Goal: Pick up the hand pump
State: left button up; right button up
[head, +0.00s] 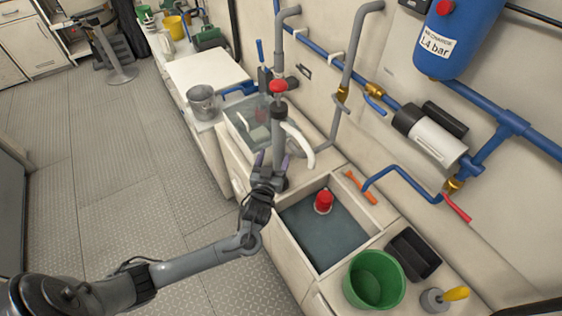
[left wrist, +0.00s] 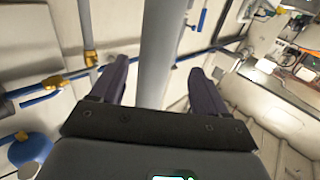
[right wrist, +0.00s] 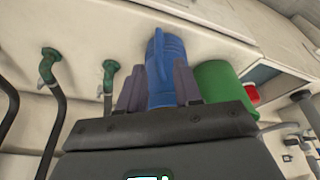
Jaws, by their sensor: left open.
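The hand pump (head: 279,112) is an upright grey tube with a red top and a curved pale hose on its right, beside the clear bin. My left gripper (head: 271,160) is open, with its fingers on either side of the lower part of the grey tube. In the left wrist view the grey tube (left wrist: 157,50) runs between the open fingers, with gaps on both sides. My right gripper (right wrist: 160,85) shows only in its wrist view, its fingers closed in on a blue ribbed thing (right wrist: 166,65). The pump's foot is partly hidden by my left gripper.
A clear bin (head: 238,112) and a grey pot (head: 203,103) are behind the pump. In front is an open well (head: 305,242) with a red-topped thing (head: 323,201). A green bucket (head: 374,280) and black tray (head: 413,254) stand right. Pipes line the wall.

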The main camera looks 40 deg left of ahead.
pick_arm(q)
jog(key=shift+d+x, duration=0.15)
jog(key=shift+x, duration=1.45)
jog(key=shift+d+x, duration=0.1)
jog(key=shift+x, duration=1.55)
jog(key=shift+w, duration=0.1)
jog(key=shift+c, duration=0.2)
grip_shut()
jog(key=shift+r, duration=0.2)
